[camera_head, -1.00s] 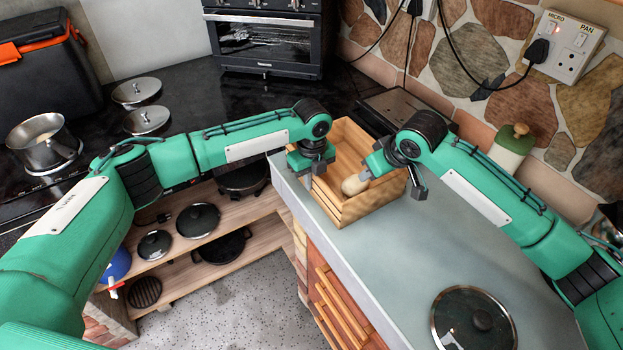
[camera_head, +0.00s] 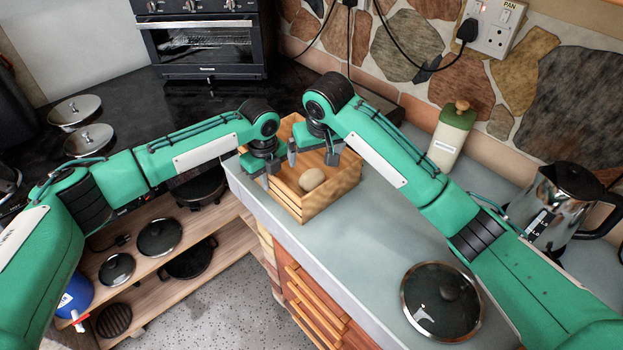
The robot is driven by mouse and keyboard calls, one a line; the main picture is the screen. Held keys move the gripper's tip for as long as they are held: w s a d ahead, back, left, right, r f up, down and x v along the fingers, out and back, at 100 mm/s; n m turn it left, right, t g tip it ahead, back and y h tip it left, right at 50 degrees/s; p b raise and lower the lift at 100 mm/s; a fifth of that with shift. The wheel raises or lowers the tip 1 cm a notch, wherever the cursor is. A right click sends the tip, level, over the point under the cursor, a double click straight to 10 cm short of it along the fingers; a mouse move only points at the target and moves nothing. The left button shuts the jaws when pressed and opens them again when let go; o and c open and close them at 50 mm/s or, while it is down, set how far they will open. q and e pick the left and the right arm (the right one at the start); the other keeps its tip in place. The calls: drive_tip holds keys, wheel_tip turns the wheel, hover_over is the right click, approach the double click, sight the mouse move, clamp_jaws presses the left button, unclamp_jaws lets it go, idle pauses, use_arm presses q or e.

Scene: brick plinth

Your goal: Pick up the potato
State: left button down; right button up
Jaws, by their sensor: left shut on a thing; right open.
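A pale potato (camera_head: 312,179) lies inside a wooden slatted crate (camera_head: 325,203), near its front right, on the grey counter. My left gripper (camera_head: 265,178) is at the crate's left wall and is shut on it; the grip itself is largely hidden by the gripper body. My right gripper (camera_head: 313,156) is open over the crate, beyond the potato in the picture. Its two dark fingers stand apart with nothing between them, and the potato is clear of them.
A glass lid (camera_head: 441,301) lies on the counter at the front. A green-and-white jar (camera_head: 452,135) and a metal kettle (camera_head: 552,205) stand along the wall on the right. The counter (camera_head: 365,240) is clear between crate and lid. An oven (camera_head: 205,45) stands at the back.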

sight(313, 176)
drive_tip(key=x, duration=0.6)
drive_tip(key=shift+f, duration=0.3)
drive_tip(key=x, duration=0.5)
drive_tip(key=shift+s+d+f, duration=0.15)
drive_tip(key=shift+d, duration=0.05)
drive_tip(key=c, duration=1.1)
